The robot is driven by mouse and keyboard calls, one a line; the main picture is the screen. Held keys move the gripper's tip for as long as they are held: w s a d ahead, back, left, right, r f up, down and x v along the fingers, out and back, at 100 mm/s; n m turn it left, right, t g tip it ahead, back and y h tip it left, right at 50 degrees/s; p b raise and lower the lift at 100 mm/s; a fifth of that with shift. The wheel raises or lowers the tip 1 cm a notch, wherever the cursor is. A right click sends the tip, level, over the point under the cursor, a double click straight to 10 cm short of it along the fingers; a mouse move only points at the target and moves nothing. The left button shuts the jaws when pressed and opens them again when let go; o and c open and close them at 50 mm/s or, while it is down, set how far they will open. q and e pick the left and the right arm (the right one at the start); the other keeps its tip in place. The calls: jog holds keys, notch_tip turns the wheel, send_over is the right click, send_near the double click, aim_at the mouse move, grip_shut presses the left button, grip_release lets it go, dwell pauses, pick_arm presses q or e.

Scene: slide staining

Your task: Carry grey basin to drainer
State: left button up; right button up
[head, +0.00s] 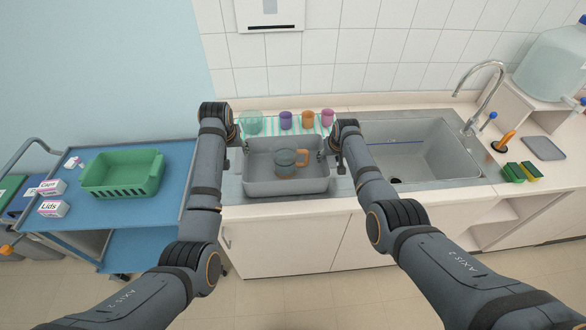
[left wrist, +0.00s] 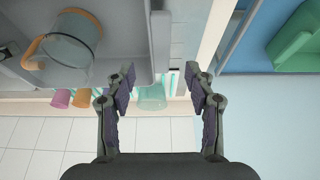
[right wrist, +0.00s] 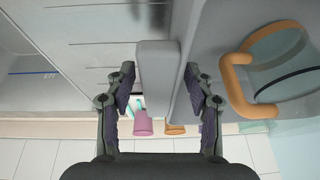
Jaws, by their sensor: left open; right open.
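The grey basin (head: 258,186) sits upright over the metal drainer (head: 229,190), left of the sink. Whether it rests fully on the surface cannot be told. A clear jug (head: 285,162) with an orange handle is inside it. My left gripper (head: 240,148) is open at the basin's left side; the basin's rim (left wrist: 160,45) shows ahead of its fingers in the left wrist view. My right gripper (head: 331,150) is open at the right side; the basin's rim (right wrist: 155,85) lies between its fingers in the right wrist view.
Behind the basin, a clear green cup (head: 250,122), a purple cup (head: 286,120), an orange cup (head: 308,120) and a pink cup (head: 327,118) stand on a striped cloth. The empty-looking sink (head: 425,150) and tap (head: 490,80) are right. A blue trolley (head: 175,205) holds a green basket (head: 122,175).

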jog(key=v, duration=1.2)
jog(key=shift+w, duration=0.1)
pick_arm(q)
jog(key=shift+v, duration=0.8)
